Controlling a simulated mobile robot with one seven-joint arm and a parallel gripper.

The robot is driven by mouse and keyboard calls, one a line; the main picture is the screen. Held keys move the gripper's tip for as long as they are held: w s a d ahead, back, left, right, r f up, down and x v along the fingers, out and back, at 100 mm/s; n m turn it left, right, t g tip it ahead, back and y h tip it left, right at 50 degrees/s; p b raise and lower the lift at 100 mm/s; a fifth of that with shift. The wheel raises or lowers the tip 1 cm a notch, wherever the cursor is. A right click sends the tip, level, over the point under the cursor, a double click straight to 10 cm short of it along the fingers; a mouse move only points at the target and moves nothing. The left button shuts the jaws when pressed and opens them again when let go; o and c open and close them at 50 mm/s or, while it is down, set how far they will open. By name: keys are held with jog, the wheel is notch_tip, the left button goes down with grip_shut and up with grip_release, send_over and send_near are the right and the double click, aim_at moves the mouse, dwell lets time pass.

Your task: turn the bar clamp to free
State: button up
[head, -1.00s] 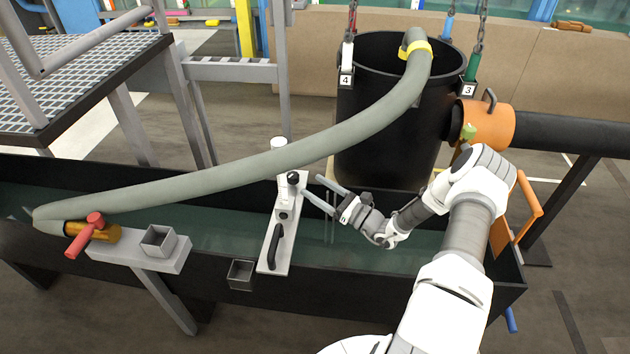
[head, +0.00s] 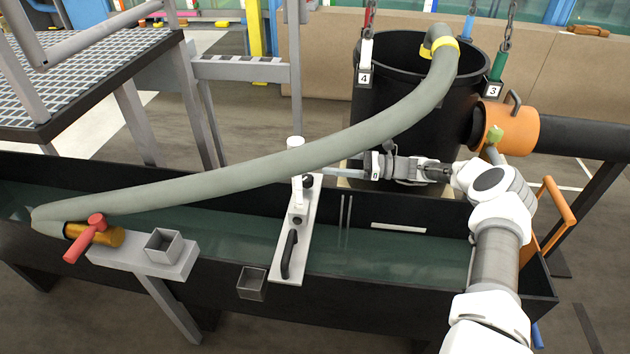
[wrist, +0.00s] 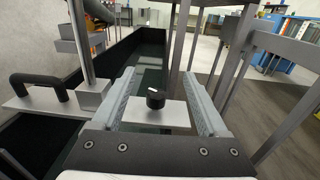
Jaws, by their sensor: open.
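A pale bar (head: 287,262) lies across the flume, with a black handle (head: 289,253) near its front end and a white upright post (head: 297,170) farther back. A black round knob (head: 308,182) with a white mark sits at the bar's far end, and I take it for the clamp. My gripper (head: 328,172) is level at the far end of the bar, open and empty. In the wrist view the knob (wrist: 155,98) appears between the two spread fingers of my gripper (wrist: 162,92). I cannot tell whether the fingers are down around it. The wrist view also shows the handle (wrist: 40,86).
A thick grey hose (head: 250,171) arches above the bar, close to my gripper. An orange valve with a red handle (head: 96,223) is at left. The flume's dark wall (head: 400,283) runs along the front.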

jog(key=b, duration=0.2)
send_near(307, 177)
jog(key=a+f, duration=0.1)
jog(key=a, duration=0.3)
jog(key=w+a, duration=0.1)
jog(key=a, duration=0.2)
jog(key=a+b, duration=0.1)
jog(key=a, duration=0.2)
jog(key=shift+w+f, duration=0.1)
jog(key=shift+w, duration=0.15)
jog(key=shift+d, duration=0.1)
grip_shut()
jog(key=shift+p, duration=0.35)
